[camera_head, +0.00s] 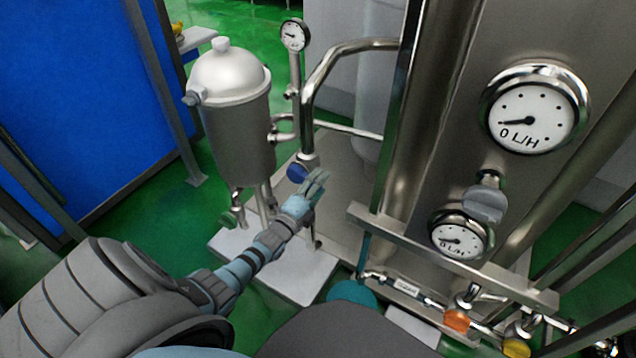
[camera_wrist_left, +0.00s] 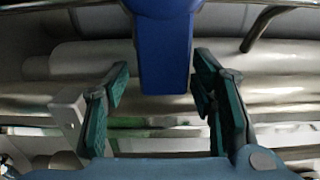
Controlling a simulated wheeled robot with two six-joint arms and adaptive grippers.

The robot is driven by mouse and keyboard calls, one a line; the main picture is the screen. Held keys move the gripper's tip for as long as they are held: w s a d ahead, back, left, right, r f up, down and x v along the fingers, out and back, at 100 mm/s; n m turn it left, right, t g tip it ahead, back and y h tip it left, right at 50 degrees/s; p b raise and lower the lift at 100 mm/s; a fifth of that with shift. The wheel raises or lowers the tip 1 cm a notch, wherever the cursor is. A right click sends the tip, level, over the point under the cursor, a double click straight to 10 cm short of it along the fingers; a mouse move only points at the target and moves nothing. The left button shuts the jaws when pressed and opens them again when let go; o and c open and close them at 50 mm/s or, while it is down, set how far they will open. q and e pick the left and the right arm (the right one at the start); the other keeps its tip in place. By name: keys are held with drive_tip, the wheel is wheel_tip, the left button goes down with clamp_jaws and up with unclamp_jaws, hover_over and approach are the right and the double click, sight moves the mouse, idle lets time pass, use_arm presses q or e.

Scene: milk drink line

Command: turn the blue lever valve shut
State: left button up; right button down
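The blue lever valve (camera_head: 297,172) sits at the lower end of a bent steel pipe, right of the silver tank. My left gripper (camera_head: 318,183) is just beside and below it in the head view. In the left wrist view the blue lever (camera_wrist_left: 165,60) hangs down from the top, between the two open fingers of the left gripper (camera_wrist_left: 160,95). Clear gaps show on both sides of the lever, so the fingers do not grip it. My right gripper is not in view.
The silver tank (camera_head: 232,130) stands left of the valve. A steel column with dial gauges (camera_head: 535,108) is at the right, with a horizontal bar (camera_head: 430,255) below. An orange valve (camera_head: 457,320) and a yellow valve (camera_head: 517,347) are at bottom right. A blue panel (camera_head: 75,90) is at left.

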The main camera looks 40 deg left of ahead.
use_arm(q)
drive_tip(key=s+d, duration=0.1)
drive_tip(key=s, duration=1.1)
drive_tip(key=shift+d, duration=0.15)
drive_tip(key=s+f+n+g, duration=0.4)
drive_tip(key=s+f+n, duration=0.1)
drive_tip(key=f, duration=0.5)
drive_tip(key=s+f+n+g, duration=0.4)
drive_tip(key=s+f+n, duration=0.2)
drive_tip(key=f, duration=0.4)
drive_tip(key=s+d+f+n+g, duration=0.2)
drive_tip(key=s+f+n+g, duration=0.25)
drive_tip(key=s+f, duration=0.6)
drive_tip(key=s+d+f+g, duration=0.2)
drive_tip(key=s+d, duration=0.1)
drive_tip(key=s, duration=0.4)
drive_tip(key=s+d+f+g, duration=0.1)
drive_tip(key=s+d+g, duration=0.15)
drive_tip(key=s, duration=0.35)
drive_tip(key=d+r+n+h+p, duration=0.1)
drive_tip(key=d+r+p, duration=0.2)
drive_tip(key=r+p, duration=1.2)
drive_tip(key=shift+s+r+p, duration=0.25)
drive_tip(key=shift+s+p, duration=0.15)
drive_tip(key=shift+s, duration=0.05)
